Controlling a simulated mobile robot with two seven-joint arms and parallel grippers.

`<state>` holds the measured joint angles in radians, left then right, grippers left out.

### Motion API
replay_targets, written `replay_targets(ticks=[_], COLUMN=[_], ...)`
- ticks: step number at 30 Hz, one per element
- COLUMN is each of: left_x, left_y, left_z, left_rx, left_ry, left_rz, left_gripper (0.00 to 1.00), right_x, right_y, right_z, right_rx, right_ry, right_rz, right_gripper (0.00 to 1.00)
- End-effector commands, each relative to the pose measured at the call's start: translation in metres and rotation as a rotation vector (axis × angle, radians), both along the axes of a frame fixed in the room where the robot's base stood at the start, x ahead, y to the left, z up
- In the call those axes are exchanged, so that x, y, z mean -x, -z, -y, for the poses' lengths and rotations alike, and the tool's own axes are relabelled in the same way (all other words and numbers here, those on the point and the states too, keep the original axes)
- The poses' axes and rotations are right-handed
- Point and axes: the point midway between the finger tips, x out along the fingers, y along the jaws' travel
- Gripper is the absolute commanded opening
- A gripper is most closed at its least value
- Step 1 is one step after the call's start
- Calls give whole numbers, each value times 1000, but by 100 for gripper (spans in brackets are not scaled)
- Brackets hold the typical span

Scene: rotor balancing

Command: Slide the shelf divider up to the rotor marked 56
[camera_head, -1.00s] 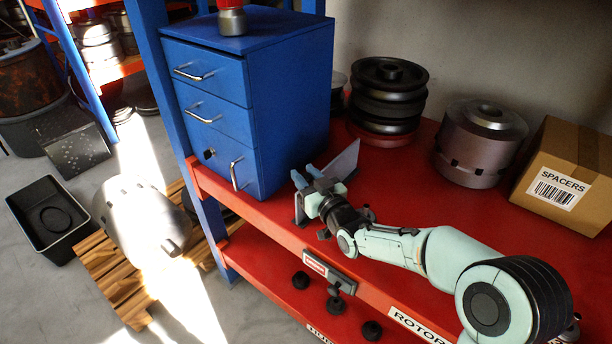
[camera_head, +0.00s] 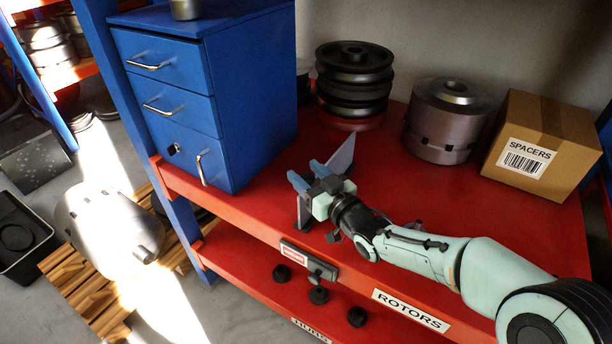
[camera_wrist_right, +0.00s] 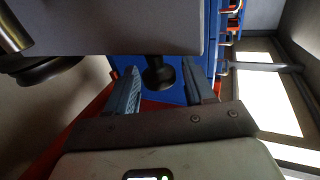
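The shelf divider is a thin grey upright plate (camera_head: 342,156) on the red shelf, right of the blue cabinet; its dark foot (camera_head: 304,212) is at the shelf's front edge. My right gripper (camera_head: 304,179) is at the divider. In the right wrist view, the plate (camera_wrist_right: 115,25) fills the top and a black knob (camera_wrist_right: 158,73) shows between the spread fingers, with gaps beside it; I cannot tell if a finger touches the divider. A black ribbed rotor (camera_head: 353,85) and a grey metal rotor (camera_head: 446,122) stand behind and right. No 56 is readable. My left gripper is out of view.
A blue drawer cabinet (camera_head: 250,100) stands left on the shelf. A SPACERS carton (camera_head: 545,145) is at the right. Bare red shelf (camera_head: 400,190) lies between the divider and the grey rotor. Black knobs sit on the lower shelf (camera_head: 245,258).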

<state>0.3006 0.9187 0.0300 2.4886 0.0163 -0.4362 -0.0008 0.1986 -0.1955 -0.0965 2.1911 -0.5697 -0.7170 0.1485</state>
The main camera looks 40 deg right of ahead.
Motion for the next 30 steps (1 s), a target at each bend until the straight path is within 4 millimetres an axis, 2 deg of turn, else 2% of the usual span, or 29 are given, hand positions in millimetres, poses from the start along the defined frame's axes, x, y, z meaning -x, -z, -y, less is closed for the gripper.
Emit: replay_targets(ticks=[11,14,24,30], left_x=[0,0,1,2], left_y=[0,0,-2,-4], left_z=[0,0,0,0], left_rx=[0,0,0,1], left_ry=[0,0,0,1], left_rz=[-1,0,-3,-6], left_gripper=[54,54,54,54], right_x=[6,19,95,124], right_y=[2,1,0,0], right_z=[0,0,0,0], right_rx=[0,0,0,-1], right_ry=[0,1,1,0], right_rz=[-5,-4,-1,-1], right_gripper=[54,54,54,54])
